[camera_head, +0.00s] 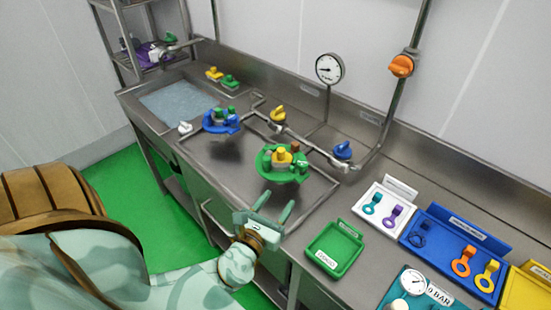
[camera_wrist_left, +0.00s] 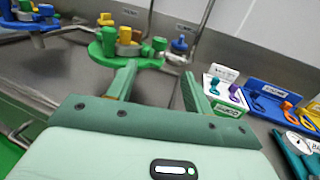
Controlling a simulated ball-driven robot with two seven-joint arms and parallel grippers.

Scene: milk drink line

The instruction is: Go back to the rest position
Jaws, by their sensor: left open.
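My left gripper (camera_head: 274,206) comes in from the left in the head view. It is open and empty, above the front edge of the steel counter. In the left wrist view its two green fingers (camera_wrist_left: 163,85) stand apart with nothing between them. The green valve assembly (camera_head: 268,172) with yellow and brown parts stands just beyond the fingers; in the left wrist view the green assembly (camera_wrist_left: 110,50) also lies beyond them, apart from the fingertips. My right gripper is not in view.
A green tray (camera_head: 334,262) lies right of my left gripper. A white tray (camera_head: 371,223) and a blue tray (camera_head: 436,255) hold ring-shaped tags. A blue valve assembly (camera_head: 222,126) stands further back. A sink (camera_head: 177,107), pressure gauge (camera_head: 329,68) and pipes with coloured handles line the back.

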